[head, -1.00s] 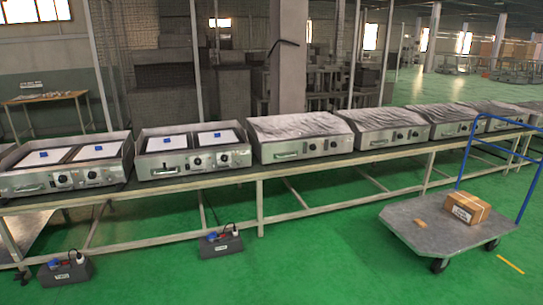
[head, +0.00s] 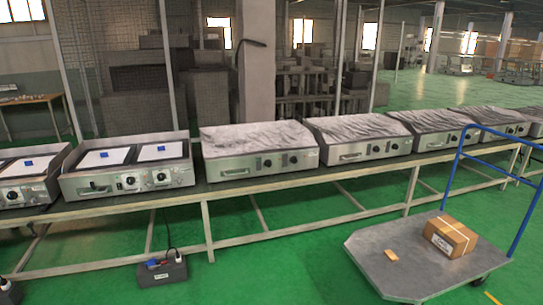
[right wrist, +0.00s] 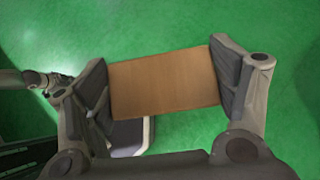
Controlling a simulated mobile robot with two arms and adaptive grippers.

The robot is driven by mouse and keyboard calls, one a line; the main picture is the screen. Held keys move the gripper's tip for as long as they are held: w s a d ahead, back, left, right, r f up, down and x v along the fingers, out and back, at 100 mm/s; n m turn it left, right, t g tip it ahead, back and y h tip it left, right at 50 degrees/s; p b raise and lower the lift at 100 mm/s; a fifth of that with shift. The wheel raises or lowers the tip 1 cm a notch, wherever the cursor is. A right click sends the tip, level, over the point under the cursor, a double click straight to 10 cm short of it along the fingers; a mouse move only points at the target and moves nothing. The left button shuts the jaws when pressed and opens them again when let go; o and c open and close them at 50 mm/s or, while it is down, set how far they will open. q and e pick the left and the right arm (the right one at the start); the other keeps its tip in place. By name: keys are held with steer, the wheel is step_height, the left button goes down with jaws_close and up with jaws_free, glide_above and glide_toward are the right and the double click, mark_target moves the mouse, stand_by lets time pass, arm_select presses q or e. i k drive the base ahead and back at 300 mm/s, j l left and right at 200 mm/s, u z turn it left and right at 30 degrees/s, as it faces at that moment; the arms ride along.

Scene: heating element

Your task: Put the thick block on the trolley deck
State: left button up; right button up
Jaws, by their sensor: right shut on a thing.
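My right gripper (right wrist: 165,84) shows in the right wrist view, with its two pads closed on opposite ends of a brown wooden block (right wrist: 163,72). The block is held above the green floor; its thickness is hard to judge from this angle. The trolley deck (head: 385,243) is a grey slab with cut corners at the lower right of the head view. A cardboard box (head: 451,236) and a small, light wooden piece (head: 391,254) lie on it. Neither of my grippers shows in the head view.
A long bench (head: 300,185) carries several steel heating units (head: 258,150) across the head view. A dark socket box (head: 162,271) sits on the floor before it. The trolley's blue handle (head: 497,132) rises at its right end. Green floor (head: 275,270) is clear left of the trolley.

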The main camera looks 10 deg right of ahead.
mark_target(437, 253)
steer(key=i+l, duration=0.2)
steer(key=l, duration=0.4)
steer(key=i+l, duration=0.25)
steer(key=l, duration=0.4)
steer(key=i+l, duration=0.2)
steer(key=l, duration=0.4)
steer(key=i+l, duration=0.2)
steer(key=l, duration=0.4)
steer(key=i+l, duration=0.25)
steer(key=l, duration=0.35)
steer(key=i+l, duration=0.2)
steer(key=l, duration=0.45)
steer(key=i+l, duration=0.2)
steer(key=l, duration=0.4)
steer(key=i+l, duration=0.25)
steer(key=l, duration=0.35)
